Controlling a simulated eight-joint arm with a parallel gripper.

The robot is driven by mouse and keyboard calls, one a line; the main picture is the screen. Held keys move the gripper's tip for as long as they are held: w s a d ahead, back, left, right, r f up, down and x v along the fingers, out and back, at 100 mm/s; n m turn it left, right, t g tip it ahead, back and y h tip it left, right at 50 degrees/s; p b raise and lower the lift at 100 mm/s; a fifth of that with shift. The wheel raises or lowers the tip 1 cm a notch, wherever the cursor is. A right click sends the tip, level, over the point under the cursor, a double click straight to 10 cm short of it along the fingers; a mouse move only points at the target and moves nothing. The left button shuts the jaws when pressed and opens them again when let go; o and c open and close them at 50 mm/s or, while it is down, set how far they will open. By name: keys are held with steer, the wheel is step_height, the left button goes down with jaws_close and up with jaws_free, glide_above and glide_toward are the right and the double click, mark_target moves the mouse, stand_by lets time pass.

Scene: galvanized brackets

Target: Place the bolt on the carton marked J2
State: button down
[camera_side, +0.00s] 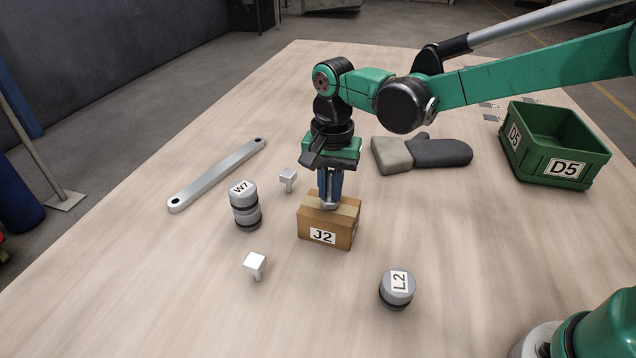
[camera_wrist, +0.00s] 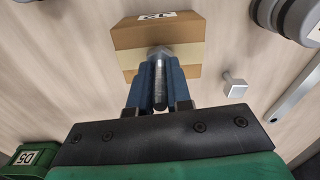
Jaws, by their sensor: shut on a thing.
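The carton marked J2 (camera_side: 314,234) is a small brown box with a paler tape band, standing on the table; it also shows in the wrist view (camera_wrist: 190,32). My gripper (camera_side: 330,188) points down over it. Its blue fingers are shut on the silver bolt (camera_wrist: 160,88), which hangs upright with its head (camera_side: 331,205) lowest. The bolt's head is at the carton's top, over the tape; I cannot tell if it touches. In the side view the fingers hide most of the shank.
Beside the carton are stacked grey cylinders marked W7 (camera_side: 246,213), a cylinder marked L2 (camera_side: 397,289) and two silver square-headed pieces (camera_side: 288,178) (camera_side: 255,264). A metal bar (camera_side: 218,176) lies left, a glove (camera_side: 440,153) behind, a green bin marked D5 (camera_side: 515,160) right. The front table is mostly clear.

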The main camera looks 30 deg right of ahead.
mark_target(330, 171)
steer(key=shift+f, duration=0.15)
steer(key=c, duration=0.8)
jaws_free()
step_height(330, 171, up, 11)
steer(key=shift+r, duration=0.6)
steer(key=s+d+f+n+t, duration=0.2)
steer(key=s+d+n, duration=0.1)
steer(key=s+d+f+n+t, duration=0.2)
steer(key=s+d+n, duration=0.1)
steer(key=s+d, duration=0.1)
steer(key=s+d+f+n+t, duration=0.2)
steer(key=s+d+n+t, duration=0.1)
steer(key=s, duration=0.1)
steer(key=shift+d, duration=0.3)
